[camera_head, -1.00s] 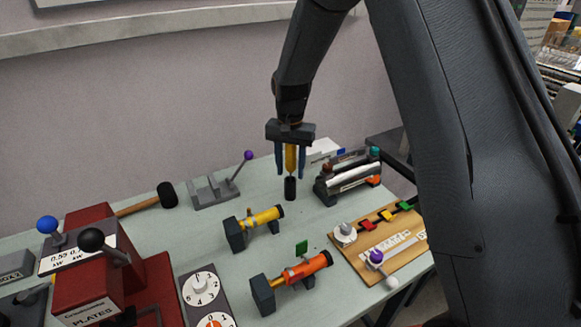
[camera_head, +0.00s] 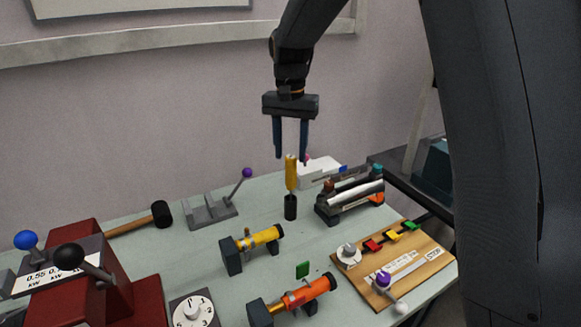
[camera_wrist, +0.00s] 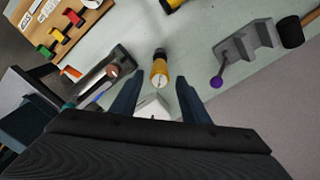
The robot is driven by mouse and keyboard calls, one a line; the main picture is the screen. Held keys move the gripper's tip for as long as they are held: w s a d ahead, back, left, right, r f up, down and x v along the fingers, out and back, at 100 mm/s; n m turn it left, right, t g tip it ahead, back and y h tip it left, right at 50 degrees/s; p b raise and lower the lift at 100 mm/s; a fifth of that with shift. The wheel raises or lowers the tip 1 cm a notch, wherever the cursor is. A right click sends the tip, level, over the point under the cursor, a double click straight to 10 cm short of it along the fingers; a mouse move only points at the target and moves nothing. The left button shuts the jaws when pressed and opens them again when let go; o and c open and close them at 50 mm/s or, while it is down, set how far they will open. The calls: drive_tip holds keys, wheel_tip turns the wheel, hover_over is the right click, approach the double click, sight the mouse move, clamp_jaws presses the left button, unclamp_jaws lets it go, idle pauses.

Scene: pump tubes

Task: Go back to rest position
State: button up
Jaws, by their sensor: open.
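My gripper (camera_head: 291,155) is open and empty in the head view, its two blue-grey fingers pointing down. It is above a yellow-handled tool (camera_head: 291,172) that stands upright in a small black holder (camera_head: 290,208) on the table. The fingertips are around the height of the tool's top. In the wrist view, the tool (camera_wrist: 159,73) is seen from above between the open fingers (camera_wrist: 160,98), apart from both.
The table (camera_head: 190,262) holds a yellow tube (camera_head: 262,238), an orange tube (camera_head: 308,292), a board with coloured switches (camera_head: 420,262), a grey rack with a purple-knobbed lever (camera_head: 212,211), a mallet (camera_head: 160,214), a silver cylinder device (camera_head: 352,197) and a red machine (camera_head: 110,262).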

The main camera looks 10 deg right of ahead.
drive_tip(key=shift+r, duration=0.4)
